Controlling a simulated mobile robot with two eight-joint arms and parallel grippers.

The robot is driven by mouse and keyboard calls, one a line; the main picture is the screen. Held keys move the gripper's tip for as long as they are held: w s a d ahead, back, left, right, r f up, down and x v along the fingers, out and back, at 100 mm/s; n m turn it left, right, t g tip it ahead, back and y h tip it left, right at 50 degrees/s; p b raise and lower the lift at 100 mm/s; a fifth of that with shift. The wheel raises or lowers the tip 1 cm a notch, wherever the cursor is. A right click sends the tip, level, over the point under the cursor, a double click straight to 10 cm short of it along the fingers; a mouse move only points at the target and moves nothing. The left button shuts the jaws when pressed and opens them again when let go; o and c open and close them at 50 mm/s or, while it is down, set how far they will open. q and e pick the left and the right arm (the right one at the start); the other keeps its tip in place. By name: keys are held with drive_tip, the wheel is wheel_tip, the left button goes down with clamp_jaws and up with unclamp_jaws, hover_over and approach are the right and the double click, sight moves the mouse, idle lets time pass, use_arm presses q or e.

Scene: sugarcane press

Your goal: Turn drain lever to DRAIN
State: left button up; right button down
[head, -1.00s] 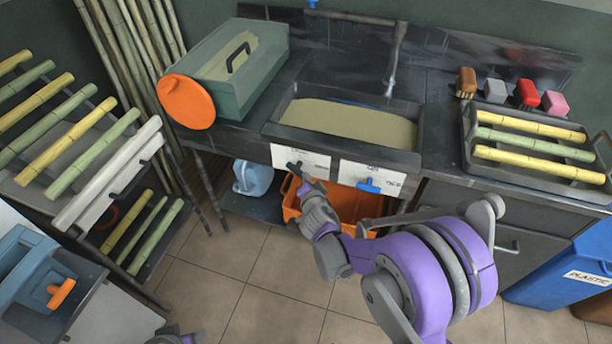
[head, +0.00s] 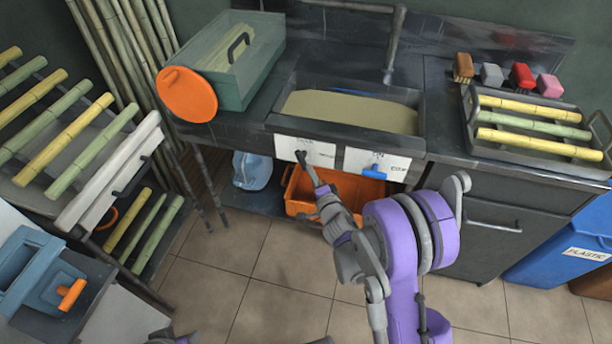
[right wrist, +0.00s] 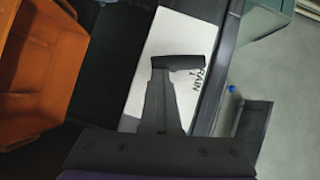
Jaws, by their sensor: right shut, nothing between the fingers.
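The drain lever is a dark bar that shows in the right wrist view (right wrist: 180,62), in front of a white card (right wrist: 178,38) with the partly hidden word "DRAIN". In the head view, its dark end (head: 300,156) shows against the left card (head: 318,152) on the sink front. My right gripper (head: 312,176) is shut and empty, pointing up at this card. In the right wrist view, its fingers (right wrist: 160,98) overlap the lower part of the lever; I cannot tell whether they touch it. My left gripper's fingers are out of view.
A blue handle (head: 374,172) sits on the right card. The sink (head: 272,118) holds murky tan liquid. Below are an orange crate (head: 352,200) and a blue jug (head: 252,170). A bamboo rack (head: 110,185) stands at left. Tiled floor (head: 265,265) is clear in the middle.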

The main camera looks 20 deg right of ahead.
drive_tip(key=shift+w+f+m+t+b, duration=0.2)
drive_tip(key=shift+f+m+t+b, duration=0.3)
drive_tip(key=shift+b, duration=0.5)
idle(0.3)
